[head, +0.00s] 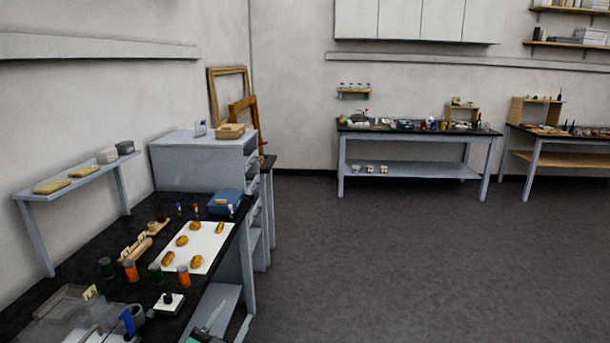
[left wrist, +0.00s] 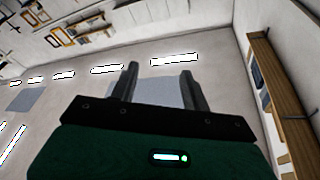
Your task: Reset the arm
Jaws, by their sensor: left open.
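My left gripper (head: 212,324) shows only in part at the bottom edge of the head view, beside the front edge of the black-topped bench (head: 55,288). In the left wrist view its two dark fingers (left wrist: 160,72) stand well apart with nothing between them, above the green gripper body. Behind the fingers are a pale surface and bright strip lights. My right gripper is not in view.
The near bench holds a white sheet (head: 205,240) with several golden-brown pieces, orange and green jars, a blue box (head: 225,203) and a clear tray (head: 70,307). A wall shelf (head: 80,183) stands over it. Open dark floor (head: 400,265) lies to the right.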

